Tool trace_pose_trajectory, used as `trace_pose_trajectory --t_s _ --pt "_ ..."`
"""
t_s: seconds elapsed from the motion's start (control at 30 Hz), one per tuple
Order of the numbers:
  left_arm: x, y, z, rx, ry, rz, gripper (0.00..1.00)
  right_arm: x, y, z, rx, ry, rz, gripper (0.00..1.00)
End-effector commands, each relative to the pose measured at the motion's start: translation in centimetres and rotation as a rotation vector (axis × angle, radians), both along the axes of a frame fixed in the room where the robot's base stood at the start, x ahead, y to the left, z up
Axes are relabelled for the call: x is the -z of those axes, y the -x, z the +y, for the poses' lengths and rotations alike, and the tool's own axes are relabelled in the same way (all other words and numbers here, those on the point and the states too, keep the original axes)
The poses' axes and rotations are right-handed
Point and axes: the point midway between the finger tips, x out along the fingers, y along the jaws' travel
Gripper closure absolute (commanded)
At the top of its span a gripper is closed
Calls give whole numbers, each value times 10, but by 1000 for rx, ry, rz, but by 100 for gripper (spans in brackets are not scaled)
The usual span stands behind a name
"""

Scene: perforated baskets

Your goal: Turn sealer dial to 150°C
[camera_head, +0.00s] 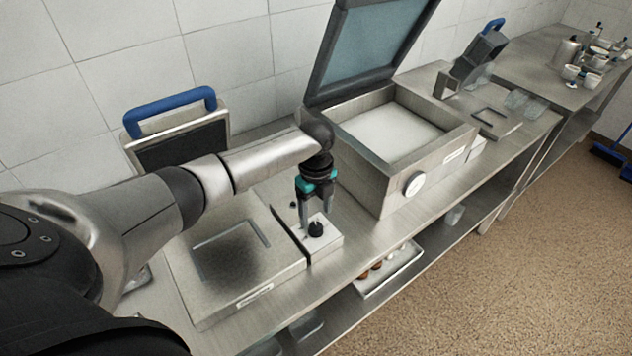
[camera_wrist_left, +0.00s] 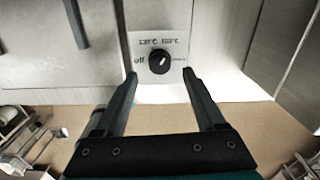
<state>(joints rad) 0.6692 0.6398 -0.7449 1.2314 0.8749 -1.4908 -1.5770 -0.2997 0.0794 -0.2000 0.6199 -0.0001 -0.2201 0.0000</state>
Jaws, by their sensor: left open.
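The sealer (camera_head: 233,262) is a flat metal unit with an open lid and a blue handle at the back. Its black dial (camera_head: 316,230) sits on a small white panel (camera_head: 330,243) at its right side. In the left wrist view the dial (camera_wrist_left: 159,61) has a white pointer mark tilted up and right. "off" is printed to its left; the other lettering is too blurred to read. My left gripper (camera_head: 316,213) points down just above the dial. In the wrist view the left gripper (camera_wrist_left: 159,74) is open, its fingertips on either side of the dial, apparently without touching it.
Further right are a smaller blue-handled device (camera_head: 480,52) and glass containers (camera_head: 517,100). A tray with bottles (camera_head: 389,270) sits on the lower shelf.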

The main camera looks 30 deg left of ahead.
Motion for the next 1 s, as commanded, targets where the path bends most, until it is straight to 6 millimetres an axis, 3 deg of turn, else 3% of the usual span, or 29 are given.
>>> trace_pose_trajectory --t_s 0.2,0.4,0.6,1.0 --pt "-55 -1 1 0 -2 -5 28 -3 0 0 0 0 0 50" --pt "-89 0 0 0 0 -2 28 -3 0 0 0 0 0 50" --pt "-103 0 0 0 0 -1 28 -3 0 0 0 0 0 50" --pt "-104 0 0 0 0 0 28 -3 0 0 0 0 0 50"
